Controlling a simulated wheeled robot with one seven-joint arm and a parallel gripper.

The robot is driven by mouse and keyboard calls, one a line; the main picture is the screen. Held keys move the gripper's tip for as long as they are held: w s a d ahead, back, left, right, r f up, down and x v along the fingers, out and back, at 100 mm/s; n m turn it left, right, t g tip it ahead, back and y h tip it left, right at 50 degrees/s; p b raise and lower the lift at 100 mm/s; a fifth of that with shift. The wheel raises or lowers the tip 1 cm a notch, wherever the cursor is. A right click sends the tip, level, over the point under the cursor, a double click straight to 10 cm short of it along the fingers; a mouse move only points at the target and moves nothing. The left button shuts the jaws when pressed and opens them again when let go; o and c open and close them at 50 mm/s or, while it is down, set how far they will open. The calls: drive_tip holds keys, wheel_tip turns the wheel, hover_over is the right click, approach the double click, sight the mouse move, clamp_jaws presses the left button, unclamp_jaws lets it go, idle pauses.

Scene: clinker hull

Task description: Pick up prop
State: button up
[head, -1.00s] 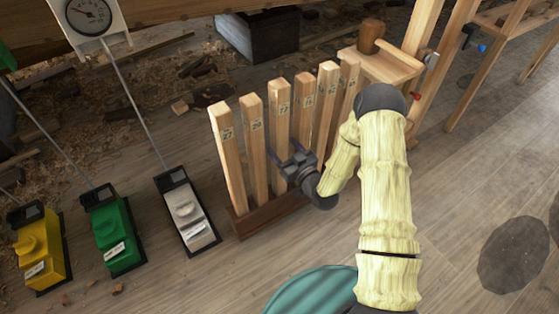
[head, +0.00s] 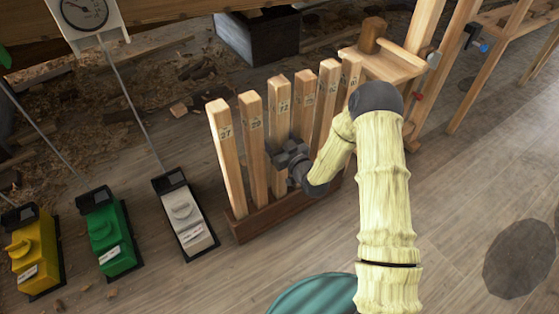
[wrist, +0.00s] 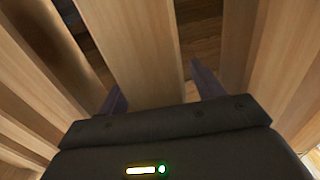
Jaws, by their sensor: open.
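Several upright wooden props stand in a row in a brown wooden rack (head: 262,222), with small dark numbers near their tops. The leftmost prop (head: 227,160) seems to read 27; most other numbers are hard to read. My gripper (head: 279,150) is at the third prop from the left (head: 278,105), about mid-height, and hides part of it. In the wrist view, my open gripper (wrist: 160,92) has one dark finger on each side of a prop (wrist: 140,45). The prop stands between the fingers, and I cannot tell whether they touch it.
Neighbouring props (wrist: 240,45) stand close on both sides of my fingers. White (head: 186,220), green (head: 107,235) and yellow (head: 33,255) boxes stand left of the rack. A wooden bench with a mallet (head: 371,35) is behind right. The floor at the right is mostly clear.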

clamp_jaws()
idle(0.3)
drive_tip(key=shift+r, duration=0.1)
wheel_tip(320, 180, up, 28)
drive_tip(key=p, duration=1.2)
hover_over(276, 77)
